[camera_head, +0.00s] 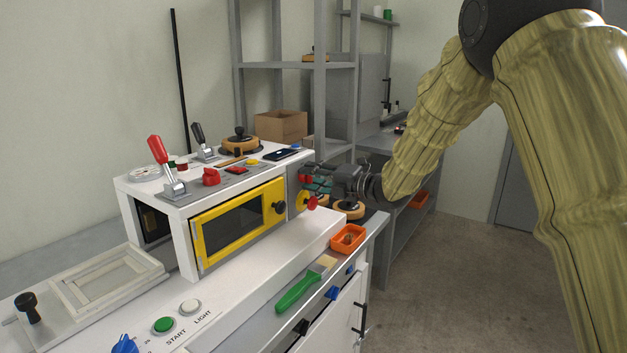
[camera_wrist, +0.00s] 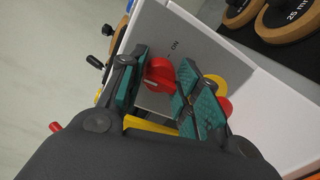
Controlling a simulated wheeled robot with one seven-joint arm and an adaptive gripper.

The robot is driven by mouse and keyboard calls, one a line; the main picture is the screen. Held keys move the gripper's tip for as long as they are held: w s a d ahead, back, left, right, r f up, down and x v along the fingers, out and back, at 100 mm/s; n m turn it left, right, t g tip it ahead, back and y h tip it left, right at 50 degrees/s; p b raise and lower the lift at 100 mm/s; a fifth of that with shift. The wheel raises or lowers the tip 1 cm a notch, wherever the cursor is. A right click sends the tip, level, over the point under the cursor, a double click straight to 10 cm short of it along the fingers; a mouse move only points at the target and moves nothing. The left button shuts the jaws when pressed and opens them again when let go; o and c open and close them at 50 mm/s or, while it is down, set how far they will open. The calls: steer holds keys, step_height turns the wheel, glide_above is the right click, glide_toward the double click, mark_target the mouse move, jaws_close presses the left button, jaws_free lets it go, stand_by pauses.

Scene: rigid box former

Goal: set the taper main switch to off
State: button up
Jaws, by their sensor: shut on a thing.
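The main switch is a red rotary knob (camera_wrist: 158,75) on a grey plate on the machine's side, with the word ON printed near it in the wrist view. My gripper (camera_wrist: 168,84) has its two teal-padded fingers on either side of the knob and is shut on it. In the head view my gripper (camera_head: 318,184) is at the right end of the white machine (camera_head: 160,187), with a bit of red (camera_head: 305,178) at its fingertips. The fingers hide part of the knob, and any OFF mark cannot be seen.
A red mushroom button on a yellow disc (camera_head: 306,201) is close below my gripper. Wooden-rimmed round pieces labelled in mm (camera_wrist: 285,17) lie nearby. An orange tray (camera_head: 348,238) and a green brush (camera_head: 300,289) lie along the front ledge. Floor at right is clear.

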steer(key=shift+r, duration=0.2)
steer(key=o, duration=1)
steer(key=shift+f, duration=0.1)
steer(key=f+v, duration=0.1)
steer(key=v, duration=1.1)
steer(key=shift+r, duration=0.4)
steer(key=shift+d, duration=0.1)
